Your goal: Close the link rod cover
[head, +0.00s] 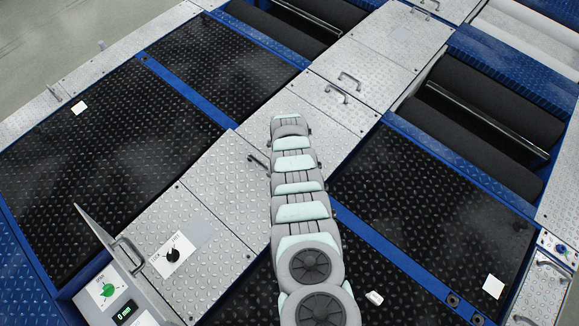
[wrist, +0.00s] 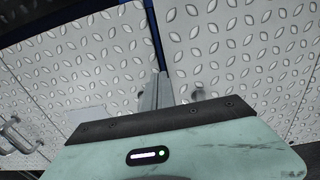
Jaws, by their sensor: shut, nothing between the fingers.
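A thin grey cover (head: 98,232) stands raised at the lower left of the head view, beside a panel with a green knob (head: 107,290) and a small display. I cannot tell for certain whether it is the link rod cover; the other metal covers along the walkway look flat. My gripper (wrist: 161,88) shows in the wrist view as two grey fingers together, empty, above textured metal plates with a seam between them. In the head view my arm reaches up over the middle walkway and hides the gripper. Contact with the plates cannot be told.
Flat plates with handles (head: 348,80) run along the walkway. A plate with a black rotary knob (head: 173,255) lies right of the raised cover. Black treadplate (head: 95,150) with blue edges flanks the walkway. Dark rollers (head: 470,130) lie at the right. A handle (wrist: 20,135) shows in the wrist view.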

